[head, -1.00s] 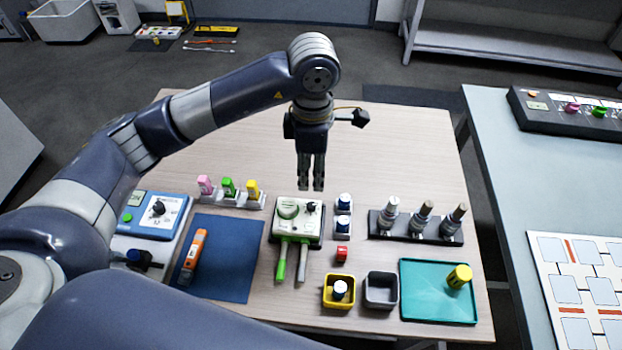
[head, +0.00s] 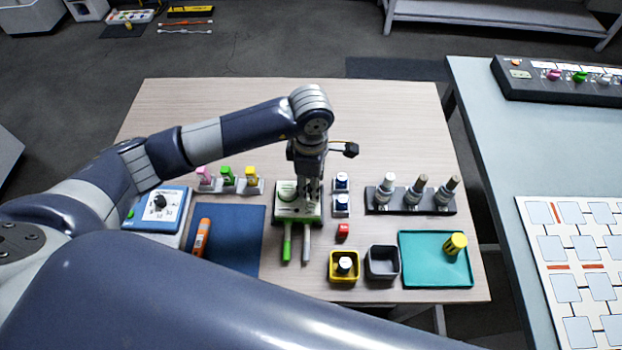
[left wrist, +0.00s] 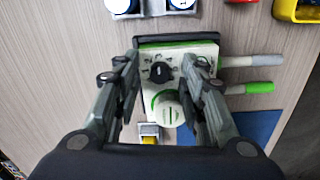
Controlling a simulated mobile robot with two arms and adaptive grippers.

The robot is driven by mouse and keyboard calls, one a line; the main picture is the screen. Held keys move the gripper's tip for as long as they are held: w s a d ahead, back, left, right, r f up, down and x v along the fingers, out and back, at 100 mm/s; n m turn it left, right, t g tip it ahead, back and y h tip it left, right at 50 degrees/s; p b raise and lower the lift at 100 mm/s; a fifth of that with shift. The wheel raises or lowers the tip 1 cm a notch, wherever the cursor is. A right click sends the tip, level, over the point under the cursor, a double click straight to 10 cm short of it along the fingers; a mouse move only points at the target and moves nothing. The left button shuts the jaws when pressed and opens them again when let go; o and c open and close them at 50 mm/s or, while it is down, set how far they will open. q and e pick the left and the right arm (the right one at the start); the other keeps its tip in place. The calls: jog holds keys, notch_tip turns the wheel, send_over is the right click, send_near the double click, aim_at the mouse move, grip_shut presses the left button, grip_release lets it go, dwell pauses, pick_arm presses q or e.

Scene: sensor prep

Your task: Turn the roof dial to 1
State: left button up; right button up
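A white box with green edges (head: 284,214) stands on the wooden table, with a small black dial (left wrist: 160,73) and a larger round pale green knob (left wrist: 168,112) on its top. My left gripper (head: 310,196) points down over the right part of this box and partly hides its top in the head view. In the left wrist view the two fingers (left wrist: 164,85) are apart, with the black dial in the gap between them and no visible contact. My right gripper is not in view.
Green (head: 287,243) and grey (head: 306,246) handles extend from the box's front. Blue-capped pieces (head: 342,182) stand close to its right. A blue box with another dial (head: 160,203) is at left. A yellow bin (head: 332,270) and grey bin (head: 383,275) stand front right. The table's back is clear.

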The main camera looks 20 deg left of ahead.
pick_arm(q)
jog(key=shift+f, duration=0.2)
jog(key=shift+c, duration=0.3)
grip_shut()
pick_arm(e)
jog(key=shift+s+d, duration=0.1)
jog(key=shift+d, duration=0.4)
pick_arm(q)
jog(key=shift+n, duration=0.3)
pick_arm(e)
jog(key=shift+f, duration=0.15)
pick_arm(q)
jog(key=shift+f+n+b, duration=0.1)
jog(key=shift+n+b, duration=0.75)
jog(key=shift+n, duration=0.35)
jog(key=n+b, duration=0.1)
jog(key=n, duration=0.2)
jog(key=shift+n+b, duration=0.55)
jog(key=shift+n, duration=0.85)
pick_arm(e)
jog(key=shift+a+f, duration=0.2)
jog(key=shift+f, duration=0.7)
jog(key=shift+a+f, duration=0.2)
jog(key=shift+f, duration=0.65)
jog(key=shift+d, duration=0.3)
